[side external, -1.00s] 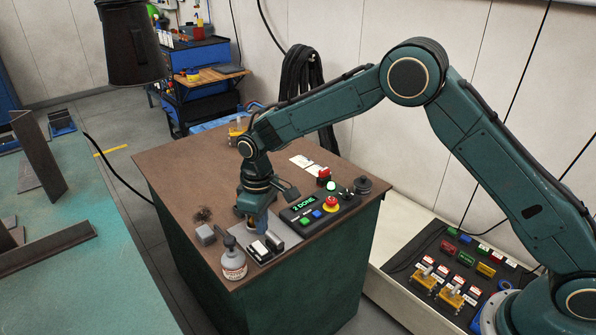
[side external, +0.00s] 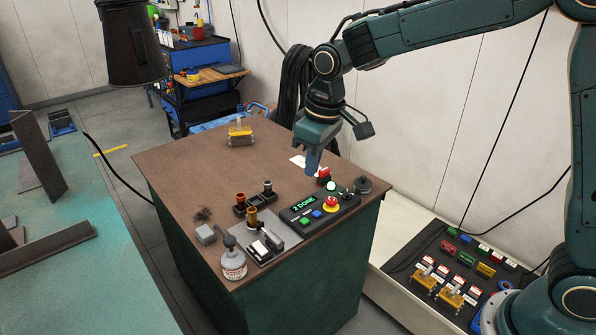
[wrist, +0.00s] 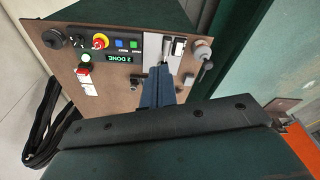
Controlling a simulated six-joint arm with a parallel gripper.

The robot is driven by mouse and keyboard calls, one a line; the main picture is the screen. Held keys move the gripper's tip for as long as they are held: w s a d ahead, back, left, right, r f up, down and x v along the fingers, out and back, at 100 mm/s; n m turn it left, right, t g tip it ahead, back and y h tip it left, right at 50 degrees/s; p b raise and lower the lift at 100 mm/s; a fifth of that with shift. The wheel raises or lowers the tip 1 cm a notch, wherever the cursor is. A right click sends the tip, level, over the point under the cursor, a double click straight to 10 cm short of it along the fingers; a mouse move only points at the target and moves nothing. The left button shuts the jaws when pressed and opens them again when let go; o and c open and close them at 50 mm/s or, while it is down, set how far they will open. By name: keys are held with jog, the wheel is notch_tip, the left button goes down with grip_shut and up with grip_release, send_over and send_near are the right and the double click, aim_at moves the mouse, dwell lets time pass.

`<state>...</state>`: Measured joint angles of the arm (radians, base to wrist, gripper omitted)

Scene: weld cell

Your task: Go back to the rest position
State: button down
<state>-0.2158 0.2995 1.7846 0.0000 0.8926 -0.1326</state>
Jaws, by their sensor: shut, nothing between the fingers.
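My gripper (side external: 313,160) is in the air over the back right of the brown workbench (side external: 185,160), above and behind the control box. Its blue fingers are shut and empty; they also show in the wrist view (wrist: 157,88). The control box (side external: 318,207) has a green display reading "2 DONE", a red knob on yellow, and blue and green buttons. A grey plate (side external: 285,232) with a small black and white device lies left of it. Behind the plate stands a small dark holder (side external: 241,208) with brass and copper coloured upright pieces.
A grey bottle (side external: 233,264) stands at the front corner. A yellow clamp-like part (side external: 240,135) sits at the bench's back. A low shelf (side external: 400,268) on the right holds coloured parts. A dark lamp-like hood (side external: 133,45) hangs upper left. The bench's left middle is clear.

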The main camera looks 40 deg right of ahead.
jog(key=s+d+r+m+t, duration=0.1)
jog(key=s+d+r, duration=0.1)
jog(key=s, duration=0.7)
jog(key=s+d+r+m+t, duration=0.1)
jog(key=s+d, duration=0.3)
jog(key=s, duration=0.4)
jog(key=s+d+r+m+t, duration=0.1)
jog(key=s+d+r+m, duration=0.1)
jog(key=s, duration=0.7)
jog(key=shift+s+d+r+t, duration=0.35)
jog(key=shift+d+r+t, duration=0.05)
jog(key=shift+d+r, duration=0.5)
